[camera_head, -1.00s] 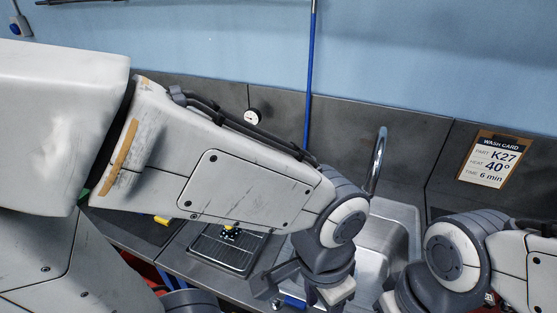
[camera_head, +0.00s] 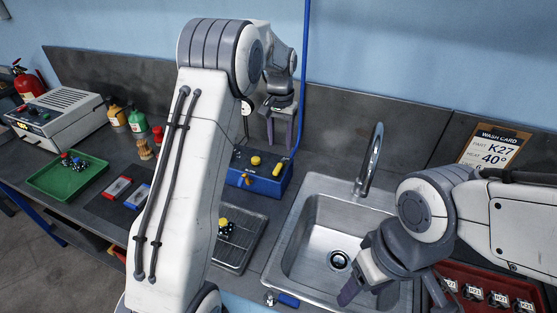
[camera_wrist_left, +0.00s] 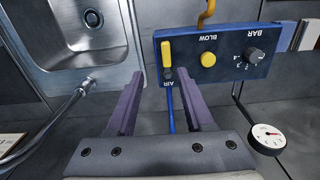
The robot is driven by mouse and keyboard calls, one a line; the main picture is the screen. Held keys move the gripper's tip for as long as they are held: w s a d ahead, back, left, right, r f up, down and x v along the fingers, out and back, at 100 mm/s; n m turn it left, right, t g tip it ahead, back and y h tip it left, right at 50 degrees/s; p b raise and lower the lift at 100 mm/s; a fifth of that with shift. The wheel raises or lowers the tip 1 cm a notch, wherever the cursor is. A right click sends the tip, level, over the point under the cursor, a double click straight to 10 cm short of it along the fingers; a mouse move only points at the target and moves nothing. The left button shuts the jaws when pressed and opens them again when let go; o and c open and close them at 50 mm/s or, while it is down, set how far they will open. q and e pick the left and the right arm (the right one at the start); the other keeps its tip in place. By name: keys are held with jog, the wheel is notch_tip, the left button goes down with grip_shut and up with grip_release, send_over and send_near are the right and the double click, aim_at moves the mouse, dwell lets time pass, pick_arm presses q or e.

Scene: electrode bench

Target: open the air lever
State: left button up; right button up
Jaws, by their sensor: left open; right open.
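The air lever (camera_head: 277,169) is a yellow handle at the right end of a blue control box (camera_head: 262,188) on the bench. In the left wrist view, the yellow lever (camera_wrist_left: 166,54) lies along the box face beside the upside-down word AIR. My left gripper (camera_head: 279,147) is open and empty, its fingers pointing down above and behind the lever's end of the box. In the wrist view, the lever shows beyond the gap between the left fingers (camera_wrist_left: 160,77), not touching them. My right gripper (camera_head: 392,300) is open and empty over the sink's front right.
The box also carries a yellow BLOW button (camera_wrist_left: 208,60), a black BAR dial (camera_wrist_left: 256,56) and an orange hooked pipe (camera_wrist_left: 207,14). A pressure gauge (camera_wrist_left: 267,139) is on the back panel. The sink (camera_head: 310,225) and tall faucet (camera_head: 371,160) stand right of the box. A blue hose (camera_head: 306,60) runs up the wall.

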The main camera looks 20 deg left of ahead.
aim_at(278, 168)
pick_arm(q)
jog(key=f+p, duration=0.1)
jog(key=f, duration=0.2)
jog(key=f+p, duration=0.1)
jog(key=f, duration=0.3)
jog(key=a+f+p, duration=0.1)
jog(key=f, duration=0.3)
jog(key=shift+w, duration=0.3)
jog(key=shift+r, duration=0.1)
grip_shut()
dwell(0.9)
